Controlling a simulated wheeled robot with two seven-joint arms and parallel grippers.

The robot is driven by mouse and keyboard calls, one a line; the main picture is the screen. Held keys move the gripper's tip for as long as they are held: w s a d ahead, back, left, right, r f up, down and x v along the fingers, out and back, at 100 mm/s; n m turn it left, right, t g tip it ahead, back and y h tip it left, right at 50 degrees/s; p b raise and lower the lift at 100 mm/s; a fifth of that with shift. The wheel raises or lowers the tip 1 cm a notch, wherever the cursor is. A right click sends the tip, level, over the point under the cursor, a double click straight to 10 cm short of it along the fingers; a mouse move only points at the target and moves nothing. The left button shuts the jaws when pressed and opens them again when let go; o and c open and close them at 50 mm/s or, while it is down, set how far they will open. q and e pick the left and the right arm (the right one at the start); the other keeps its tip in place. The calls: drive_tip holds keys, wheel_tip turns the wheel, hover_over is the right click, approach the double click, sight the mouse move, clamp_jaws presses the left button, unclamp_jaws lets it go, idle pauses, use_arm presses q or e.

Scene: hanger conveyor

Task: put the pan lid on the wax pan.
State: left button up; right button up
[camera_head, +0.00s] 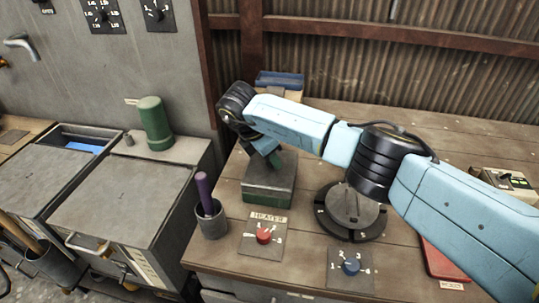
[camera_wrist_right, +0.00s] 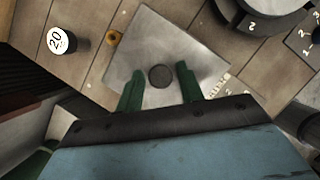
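The wax pan (camera_head: 267,200) is a dark green, square-sided box on the wooden bench, behind the HEATER label. A flat grey square lid (camera_head: 262,182) lies over its top. In the right wrist view the lid (camera_wrist_right: 190,58) has a dark round knob (camera_wrist_right: 160,77) at its middle. My right gripper (camera_head: 275,158) is just above the lid, pointing down. Its green fingers (camera_wrist_right: 160,85) stand apart on either side of the knob, with visible gaps. The wrist hides part of the lid's far side in the head view. My left gripper is not in view.
A round dark turntable (camera_head: 350,212) stands right of the pan. A grey cup (camera_head: 212,222) with a purple-handled tool stands at left. Red (camera_head: 264,236) and blue (camera_head: 351,267) knobs sit in front. A blue-topped block (camera_head: 280,80) is behind. A weight marked 20 (camera_wrist_right: 60,40) is nearby.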

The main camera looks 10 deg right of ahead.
drive_tip(key=shift+o, duration=0.3)
drive_tip(key=o, duration=0.5)
drive_tip(key=v, duration=1.3)
drive_tip(key=shift+r+b, duration=0.15)
drive_tip(key=shift+b, duration=0.3)
